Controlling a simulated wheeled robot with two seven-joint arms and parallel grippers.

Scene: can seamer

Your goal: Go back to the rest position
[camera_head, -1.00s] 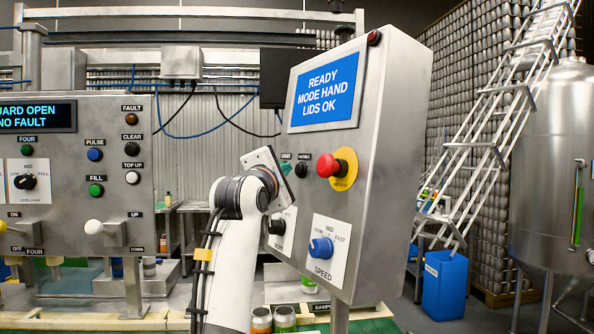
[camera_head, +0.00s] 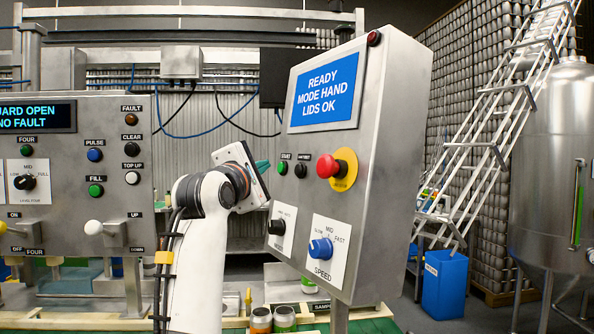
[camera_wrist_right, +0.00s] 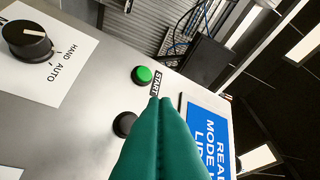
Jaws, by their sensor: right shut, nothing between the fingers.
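My right gripper (camera_head: 263,165) is in front of the left part of the steel control box, its teal fingertips just showing past the white wrist. In the right wrist view its two teal fingers (camera_wrist_right: 161,105) are pressed together with nothing between them. The tips lie across the panel picture below the green START button (camera_wrist_right: 142,75), beside its label; whether they touch the panel cannot be told. The box's screen (camera_head: 325,92) reads READY, MODE HAND, LIDS OK. My left gripper is not in view.
The control box carries a red emergency button (camera_head: 328,166), a blue speed knob (camera_head: 321,248) and a black mode knob (camera_head: 277,227). Another panel (camera_head: 80,180) stands at left. Cans (camera_head: 284,319) stand below. A blue bin (camera_head: 445,284) and a steel tank (camera_head: 560,190) are at right.

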